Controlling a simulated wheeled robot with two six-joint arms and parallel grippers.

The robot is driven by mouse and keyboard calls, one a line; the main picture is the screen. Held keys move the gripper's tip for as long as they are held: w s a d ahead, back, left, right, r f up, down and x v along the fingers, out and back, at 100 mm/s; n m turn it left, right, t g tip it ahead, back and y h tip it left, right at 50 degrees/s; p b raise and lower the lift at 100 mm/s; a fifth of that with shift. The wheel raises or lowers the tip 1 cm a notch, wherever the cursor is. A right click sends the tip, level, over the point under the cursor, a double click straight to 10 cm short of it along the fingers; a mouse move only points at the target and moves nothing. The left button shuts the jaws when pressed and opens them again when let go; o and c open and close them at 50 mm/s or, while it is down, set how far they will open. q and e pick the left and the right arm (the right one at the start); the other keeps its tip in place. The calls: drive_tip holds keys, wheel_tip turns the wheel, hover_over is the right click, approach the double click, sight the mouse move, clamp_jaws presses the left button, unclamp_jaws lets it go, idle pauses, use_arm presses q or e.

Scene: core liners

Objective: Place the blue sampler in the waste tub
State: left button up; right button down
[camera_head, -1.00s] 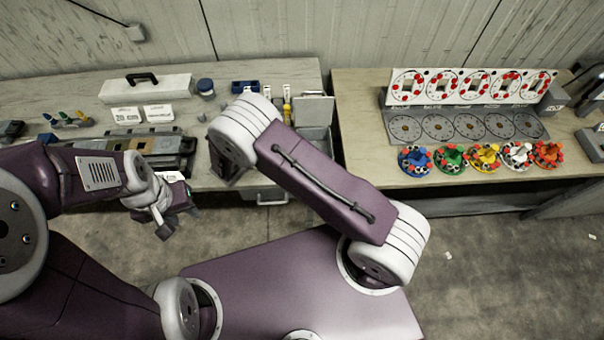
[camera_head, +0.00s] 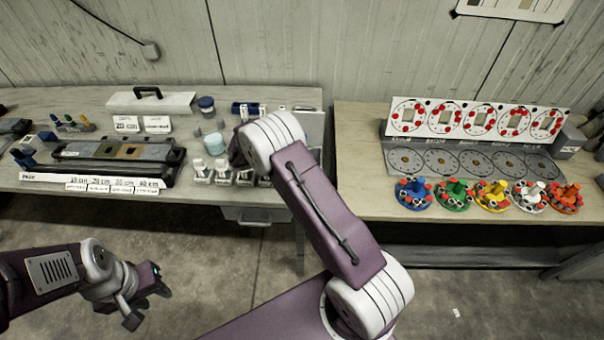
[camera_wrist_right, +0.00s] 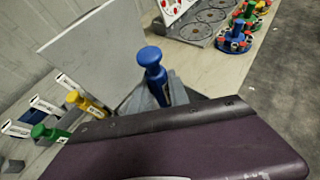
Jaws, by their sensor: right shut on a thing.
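The blue sampler (camera_wrist_right: 152,68) stands nearly upright in the right wrist view, its round blue knob on top. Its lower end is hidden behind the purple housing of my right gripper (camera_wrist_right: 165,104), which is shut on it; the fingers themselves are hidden. A pale grey upright panel (camera_wrist_right: 95,52), seemingly the waste tub's raised lid, is behind and left of the sampler. In the head view this panel (camera_head: 313,125) is partly covered by my right arm, which also hides the right gripper. My left gripper (camera_head: 160,285) is off the bench front, its jaws too small to read.
A core tray (camera_head: 110,155) lies on the left bench. Several coloured round holders (camera_head: 412,195) line the right bench's front. A gap separates the benches.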

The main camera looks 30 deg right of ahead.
wheel_tip(320, 180, down, 3)
drive_tip(key=shift+s+r, duration=0.1)
drive_tip(key=shift+f, duration=0.6)
wheel_tip(320, 180, down, 3)
drive_tip(key=shift+r+p, duration=0.1)
drive_tip(key=shift+p, duration=0.3)
drive_tip(key=shift+f, duration=0.3)
drive_tip(key=shift+f, duration=0.1)
drive_tip(key=shift+f, duration=0.15)
drive_tip(key=c, duration=1.3)
unclamp_jaws()
drive_tip(key=shift+o, duration=0.2)
